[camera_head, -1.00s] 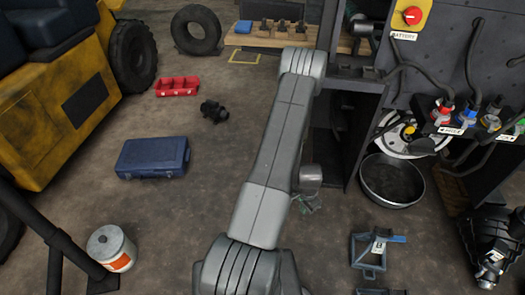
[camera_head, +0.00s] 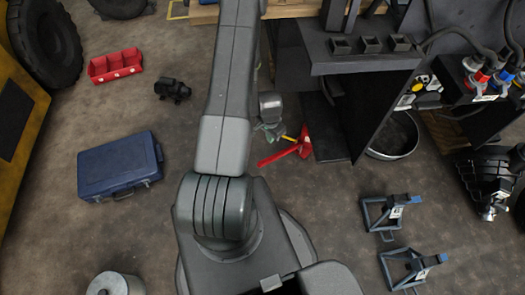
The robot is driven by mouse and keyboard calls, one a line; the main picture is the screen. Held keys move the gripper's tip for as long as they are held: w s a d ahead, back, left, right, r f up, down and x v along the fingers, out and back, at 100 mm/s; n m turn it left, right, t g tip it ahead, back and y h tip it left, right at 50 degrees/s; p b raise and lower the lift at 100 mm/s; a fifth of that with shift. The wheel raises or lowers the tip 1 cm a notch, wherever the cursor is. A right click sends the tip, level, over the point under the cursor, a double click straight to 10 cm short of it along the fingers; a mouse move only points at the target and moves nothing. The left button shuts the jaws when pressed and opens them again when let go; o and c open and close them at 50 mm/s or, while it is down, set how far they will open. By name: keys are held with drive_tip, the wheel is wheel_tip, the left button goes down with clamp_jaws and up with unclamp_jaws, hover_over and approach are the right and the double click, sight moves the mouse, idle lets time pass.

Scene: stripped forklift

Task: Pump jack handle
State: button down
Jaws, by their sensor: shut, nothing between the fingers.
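A red jack (camera_head: 304,141) sits low on the floor, right of my arm and beside the dark cabinet. A long red bar (camera_head: 277,157) reaches from it toward the lower left. A short yellow piece (camera_head: 288,138) sticks out at its upper left; I cannot tell which part is the handle. My gripper (camera_head: 270,131) hangs just above and left of the jack, pointing down, shut and empty. Its fingers are small and partly blurred in this view, and I cannot tell whether they touch the yellow piece.
The dark cabinet (camera_head: 364,62) stands close on the right, with a round pan (camera_head: 394,136) behind its side panel. Two jack stands (camera_head: 381,216) are at lower right. A blue case (camera_head: 118,166), red tray (camera_head: 115,65) and metal can (camera_head: 115,285) lie left.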

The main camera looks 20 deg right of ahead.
drive_tip(key=shift+f, duration=0.1)
drive_tip(key=b, duration=1)
hover_over(267, 161)
drive_tip(key=w+d, duration=0.1)
drive_tip(key=d, duration=0.1)
wheel_tip(267, 161, down, 11)
drive_tip(key=shift+a+r, duration=0.15)
drive_tip(key=shift+r, duration=0.05)
drive_tip(key=a+f+b, duration=0.1)
drive_tip(key=b, duration=0.2)
drive_tip(key=f+b, duration=0.1)
drive_tip(key=b, duration=0.2)
drive_tip(key=shift+s+a+f, duration=0.25)
drive_tip(key=shift+s+a, duration=0.1)
drive_tip(key=shift+s, duration=0.05)
drive_tip(key=shift+a+b, duration=0.1)
drive_tip(key=shift+b, duration=0.2)
